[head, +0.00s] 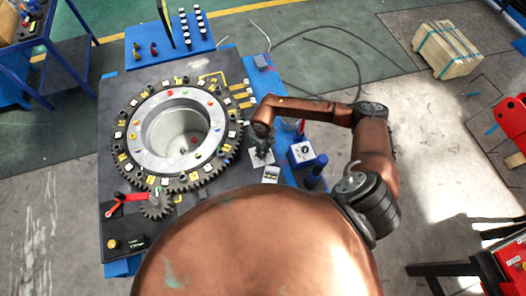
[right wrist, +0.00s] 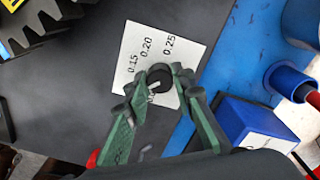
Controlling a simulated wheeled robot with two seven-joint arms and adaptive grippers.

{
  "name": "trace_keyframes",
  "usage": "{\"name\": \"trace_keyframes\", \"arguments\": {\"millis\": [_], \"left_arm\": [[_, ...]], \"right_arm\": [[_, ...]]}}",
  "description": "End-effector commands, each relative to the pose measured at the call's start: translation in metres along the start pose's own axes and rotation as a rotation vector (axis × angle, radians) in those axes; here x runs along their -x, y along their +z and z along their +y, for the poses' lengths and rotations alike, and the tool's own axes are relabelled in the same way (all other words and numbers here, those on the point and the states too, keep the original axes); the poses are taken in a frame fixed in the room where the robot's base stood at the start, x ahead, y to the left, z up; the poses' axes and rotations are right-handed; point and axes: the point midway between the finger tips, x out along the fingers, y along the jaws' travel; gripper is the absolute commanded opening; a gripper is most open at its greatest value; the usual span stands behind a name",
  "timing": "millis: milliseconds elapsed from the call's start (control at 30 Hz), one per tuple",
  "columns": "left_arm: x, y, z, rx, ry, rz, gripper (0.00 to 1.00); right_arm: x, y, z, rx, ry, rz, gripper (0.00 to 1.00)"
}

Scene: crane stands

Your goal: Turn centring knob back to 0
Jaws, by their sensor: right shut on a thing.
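The centring knob (right wrist: 159,74) is a small dark round knob on a white scale plate (right wrist: 190,48) in the right wrist view. The plate reads 0.15, 0.20 and 0.25 on the part that shows. My right gripper (right wrist: 155,86) has green fingers, and their tips are closed on the knob from either side. The fingers cover part of the plate, so other marks and the knob's exact setting are hidden. In the head view the right gripper (head: 263,148) is over the white plate (head: 261,158), right of the geared ring (head: 140,127). My left gripper is not in view.
A blue box with a white top (head: 301,154) and a blue cylinder (head: 316,168) stand close right of the gripper. A small gear (head: 156,206) and a red handle (head: 121,202) are at lower left. A blue tray with small parts (head: 143,50) is at the back.

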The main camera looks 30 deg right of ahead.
Motion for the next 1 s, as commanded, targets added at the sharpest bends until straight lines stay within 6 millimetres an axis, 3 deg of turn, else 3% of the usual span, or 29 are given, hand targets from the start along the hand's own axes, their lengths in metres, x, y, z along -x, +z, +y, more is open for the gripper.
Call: {"name": "trace_keyframes", "arguments": {"millis": [267, 700, 1000], "left_arm": [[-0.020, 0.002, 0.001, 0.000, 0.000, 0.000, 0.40], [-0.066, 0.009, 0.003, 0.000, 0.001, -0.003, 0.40], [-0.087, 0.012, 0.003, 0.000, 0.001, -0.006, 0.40]], "right_arm": [[-0.003, 0.000, -0.001, 0.130, -0.002, 0.000, 0.00], [-0.004, 0.001, -0.001, 0.498, -0.002, -0.001, 0.00], [-0.002, 0.001, 0.000, 0.688, -0.001, -0.001, 0.00]]}}
